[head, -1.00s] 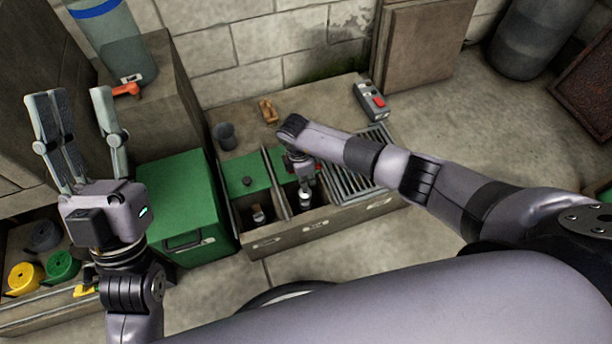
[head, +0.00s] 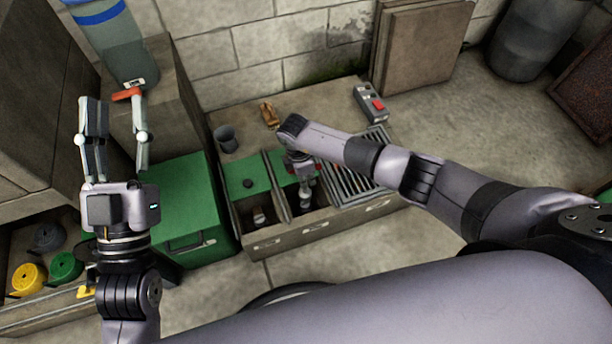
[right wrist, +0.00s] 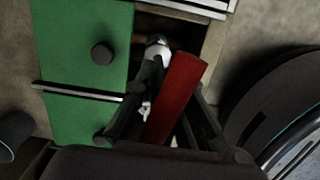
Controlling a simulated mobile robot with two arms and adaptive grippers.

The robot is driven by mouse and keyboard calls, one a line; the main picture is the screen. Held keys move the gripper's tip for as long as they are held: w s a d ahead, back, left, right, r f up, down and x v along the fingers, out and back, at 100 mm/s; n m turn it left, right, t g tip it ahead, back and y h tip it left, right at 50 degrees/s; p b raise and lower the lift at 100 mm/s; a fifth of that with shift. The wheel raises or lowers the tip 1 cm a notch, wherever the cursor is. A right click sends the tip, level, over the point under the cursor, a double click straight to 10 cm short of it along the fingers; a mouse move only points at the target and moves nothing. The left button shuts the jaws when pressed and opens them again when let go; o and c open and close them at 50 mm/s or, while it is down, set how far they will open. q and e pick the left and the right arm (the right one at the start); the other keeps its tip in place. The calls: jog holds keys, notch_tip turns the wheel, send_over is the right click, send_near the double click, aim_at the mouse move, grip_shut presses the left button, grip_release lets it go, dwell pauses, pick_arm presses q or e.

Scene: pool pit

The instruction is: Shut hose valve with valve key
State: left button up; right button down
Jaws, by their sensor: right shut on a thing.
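My right gripper (head: 303,168) reaches down at the right compartment of the low pit box (head: 330,225). In the right wrist view it is shut on a red bar (right wrist: 176,100), which looks like the valve key's handle. A pale round fitting (right wrist: 158,50) shows just beyond the fingers; whether the key sits on it is hidden. In the head view a pale fitting (head: 306,190) shows below the gripper. Another small fitting (head: 259,217) is in the left compartment. My left gripper (head: 117,100) is open and empty, raised in front of the cabinet at left.
Green panels (head: 247,178) and a grating (head: 355,175) top the pit box. A dark cup (head: 226,138), a brown item (head: 269,114) and a control box with a red button (head: 371,102) stand behind. An orange-red handle (head: 127,94) lies near the left gripper. A green box (head: 185,205) stands at left.

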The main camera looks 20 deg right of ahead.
pick_arm(q)
notch_tip(320, 180, down, 13)
jog(key=w+a+g+y+p, duration=0.1)
jog(key=w+g+y+p, duration=0.15)
jog(key=g, duration=0.55)
pick_arm(e)
notch_tip(320, 180, up, 3)
jog(key=shift+r+p, duration=0.15)
jog(key=shift+p, duration=0.15)
jog(key=shift+r+p, duration=0.75)
jog(key=shift+r, duration=0.05)
jog(key=shift+r+p, duration=0.3)
jog(key=shift+r, duration=0.25)
pick_arm(q)
jog(key=s+a+f+g+y+p, duration=0.1)
jog(key=s+a+f+g, duration=0.2)
jog(key=s+f+g, duration=0.2)
jog(key=s+a+f+n+g+y+p, duration=0.1)
jog(key=s+a+f+g+y, duration=0.1)
jog(key=s+f+g, duration=0.4)
jog(key=shift+s+a+f+g, duration=0.3)
jog(key=shift+s+a+f, duration=0.45)
jog(key=shift+s, duration=1.75)
pick_arm(e)
jog(key=shift+r, duration=0.85)
pick_arm(q)
jog(key=shift+d+y, duration=0.15)
jog(key=shift+y, duration=0.1)
